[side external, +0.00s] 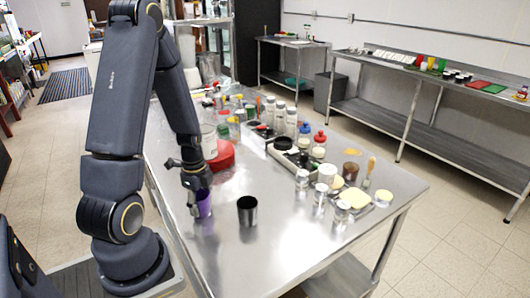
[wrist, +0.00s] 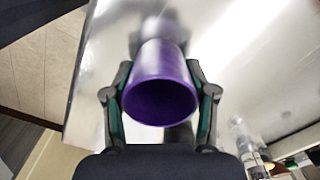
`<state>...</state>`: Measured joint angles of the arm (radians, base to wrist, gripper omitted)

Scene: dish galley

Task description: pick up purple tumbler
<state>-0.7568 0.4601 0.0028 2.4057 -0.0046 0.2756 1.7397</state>
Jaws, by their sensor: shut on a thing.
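The purple tumbler (side external: 204,204) is at the near left part of the steel table, below my gripper (side external: 196,188) in the side external view. In the wrist view the purple tumbler (wrist: 161,80) sits between the two fingers of my gripper (wrist: 161,98), with its open mouth facing the camera. The fingers are shut on its sides. I cannot tell whether its base touches the table.
A dark metal cup (side external: 247,210) stands just right of the tumbler on the steel table (side external: 270,262). A red round item (side external: 222,156) lies behind. Several jars, bottles and a tray of items crowd the middle and right. The table's near part is clear.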

